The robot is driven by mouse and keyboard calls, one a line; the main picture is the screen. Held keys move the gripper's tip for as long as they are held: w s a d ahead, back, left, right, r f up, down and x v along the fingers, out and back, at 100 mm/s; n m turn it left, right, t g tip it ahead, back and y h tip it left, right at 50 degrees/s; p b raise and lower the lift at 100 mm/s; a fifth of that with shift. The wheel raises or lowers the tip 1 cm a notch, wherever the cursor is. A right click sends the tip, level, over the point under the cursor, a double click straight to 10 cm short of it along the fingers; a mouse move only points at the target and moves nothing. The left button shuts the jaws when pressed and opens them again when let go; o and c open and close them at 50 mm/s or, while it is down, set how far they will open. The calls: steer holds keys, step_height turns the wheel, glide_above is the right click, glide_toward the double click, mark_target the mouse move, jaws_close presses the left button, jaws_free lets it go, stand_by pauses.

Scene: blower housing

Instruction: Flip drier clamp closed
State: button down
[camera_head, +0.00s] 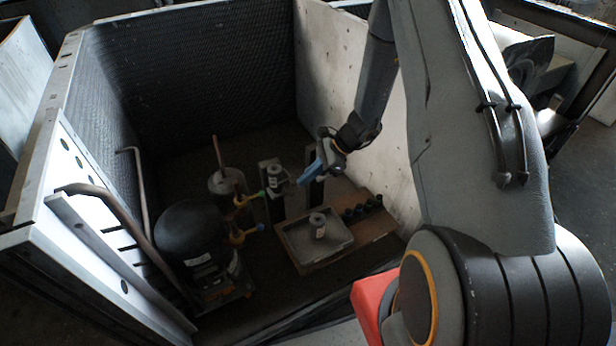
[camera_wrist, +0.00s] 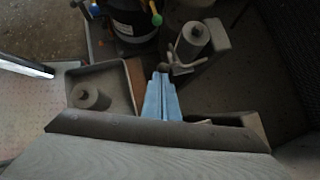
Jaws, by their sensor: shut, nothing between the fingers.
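The drier, a grey cylinder (camera_head: 273,176), stands upright in a holder left of my gripper in the head view. In the wrist view the drier (camera_wrist: 194,38) is at the upper middle, with the pale clamp (camera_wrist: 184,69) at its near side. The clamp has thin prongs; I cannot tell how far it is swung over. My gripper (camera_head: 303,181) has blue fingers pressed together with nothing between them. In the wrist view the gripper tips (camera_wrist: 161,72) are close to the clamp, just left of it; contact is unclear.
A tray (camera_head: 291,239) holds a second grey cylinder (camera_head: 318,226). Several dark capped parts (camera_head: 360,209) sit right of it. A black compressor (camera_head: 192,230), valves with coloured ends (camera_head: 243,236) and a copper-coloured pipe (camera_head: 218,153) stand left. Housing walls (camera_head: 195,75) surround the area.

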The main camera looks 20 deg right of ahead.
steer(key=shift+s+a, duration=0.4)
steer(key=shift+a, duration=0.4)
steer(key=shift+d, duration=0.1)
steer(key=s+d+r, duration=0.3)
steer(key=d+r, duration=0.6)
steer(key=d, duration=0.2)
steer(key=s+a+r+n+h+p, duration=0.1)
steer(key=s+a+r+n+h, duration=0.1)
steer(key=s+r+n, duration=0.4)
steer(key=s+a+r+n+g+h+p, duration=0.1)
steer(key=s+a+r+n+h, duration=0.2)
steer(key=s+r+n, duration=0.3)
steer(key=s+a+r+n+h, duration=0.2)
steer(key=s+a+r+n, duration=0.2)
steer(key=s+r+n, duration=0.3)
steer(key=shift+s+n+h+p, duration=0.3)
steer(key=shift+s+n+p, duration=0.1)
steer(key=shift+s, duration=0.75)
